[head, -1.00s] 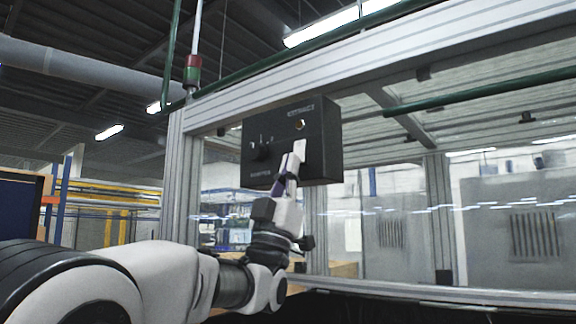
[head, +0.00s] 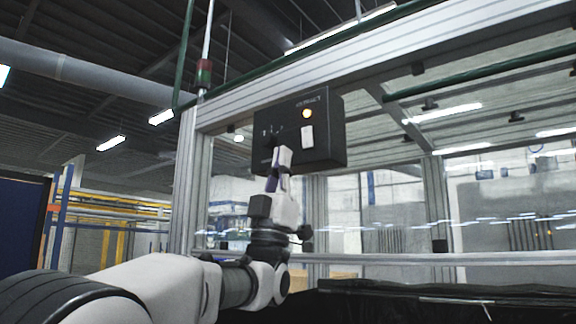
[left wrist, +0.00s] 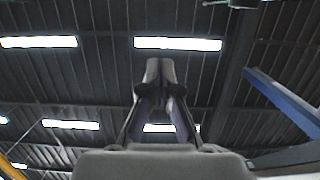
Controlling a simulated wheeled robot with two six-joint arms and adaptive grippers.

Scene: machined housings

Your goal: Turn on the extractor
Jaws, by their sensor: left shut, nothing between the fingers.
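A black control box (head: 329,149) hangs under the top beam of the frame in the head view. Below the lamp is a white rocker switch (head: 307,137). A dark knob on the box's left side is partly hidden by my gripper. My left gripper (head: 284,155) is shut and empty, pointing up in front of the box's lower part, left of and below the switch. Its closed fingers also show in the left wrist view (left wrist: 161,72). My right gripper is not in view.
An aluminium post (head: 187,190) stands left of the box, and the frame's top beam (head: 400,62) runs above it. A red and green stack light (head: 204,74) stands by the post. Clear panels fill the right side. The left wrist view shows ceiling lights (left wrist: 178,43).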

